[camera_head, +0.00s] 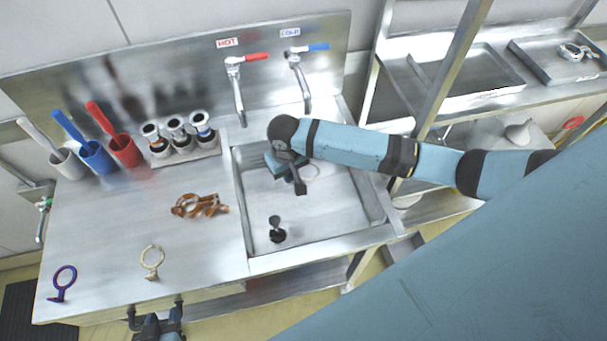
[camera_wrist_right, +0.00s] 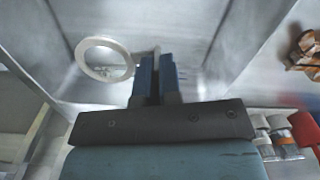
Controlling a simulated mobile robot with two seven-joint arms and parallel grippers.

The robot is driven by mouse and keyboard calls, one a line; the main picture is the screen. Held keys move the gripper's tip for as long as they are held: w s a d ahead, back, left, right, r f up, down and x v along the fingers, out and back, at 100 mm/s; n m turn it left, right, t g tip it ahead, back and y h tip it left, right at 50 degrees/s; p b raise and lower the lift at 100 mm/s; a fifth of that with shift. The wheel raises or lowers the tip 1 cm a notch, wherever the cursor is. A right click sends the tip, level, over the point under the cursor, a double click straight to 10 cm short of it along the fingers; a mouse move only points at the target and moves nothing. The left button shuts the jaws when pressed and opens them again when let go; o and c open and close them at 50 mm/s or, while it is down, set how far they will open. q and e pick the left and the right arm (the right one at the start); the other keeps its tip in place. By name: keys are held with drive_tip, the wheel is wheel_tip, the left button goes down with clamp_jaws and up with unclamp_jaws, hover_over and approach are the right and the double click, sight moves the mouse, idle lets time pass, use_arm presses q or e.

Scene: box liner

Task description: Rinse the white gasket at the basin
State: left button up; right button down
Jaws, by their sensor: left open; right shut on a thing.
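The white gasket (camera_wrist_right: 104,58), a pale ring with a small tab, is in the right wrist view in front of my right gripper (camera_wrist_right: 157,62). The gripper is shut on its tab, the ring sticking out to the left. In the head view the gasket (camera_head: 314,173) is faint against the steel, over the basin (camera_head: 345,215). My right gripper (camera_head: 299,187) is over the basin there, partly hidden by its wrist. The hot tap (camera_head: 236,85) has a red handle, the cold tap (camera_head: 298,75) a blue one. My left gripper (camera_head: 156,310) is open and empty at the counter's front edge.
A black stopper-like piece (camera_head: 277,231) stands in the basin. A cream ring (camera_head: 151,258), a purple-blue ring (camera_head: 63,281) and a copper-coloured part (camera_head: 200,205) are on the left counter. Cups with brushes (camera_head: 95,157) and small canisters (camera_head: 178,140) stand behind. Shelves are at right.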

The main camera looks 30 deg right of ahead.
idle(0.6)
drive_tip(key=shift+r, duration=2.05)
